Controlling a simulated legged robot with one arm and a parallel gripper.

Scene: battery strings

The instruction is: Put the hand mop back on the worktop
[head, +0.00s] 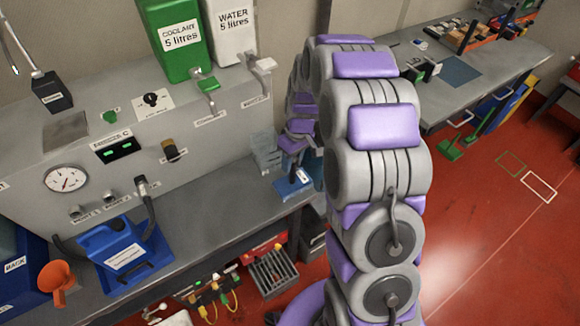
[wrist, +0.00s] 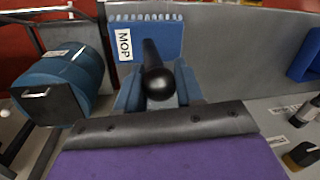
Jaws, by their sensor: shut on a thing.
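The hand mop (wrist: 165,36) has a blue head with a pale bristled edge, a white MOP label and a black handle. My gripper (wrist: 158,88) is shut on the handle, with a blue finger on each side of it. In the head view the blue mop head (head: 293,183) shows below my gripper (head: 291,146), at the right end of the grey worktop (head: 215,207). I cannot tell whether the mop touches the worktop. My arm hides part of the area to the right.
A blue jug (head: 118,250) and an orange funnel (head: 57,284) stand on the left of the worktop. Clear grey containers (head: 266,152) stand just behind the mop. The worktop between jug and mop is clear.

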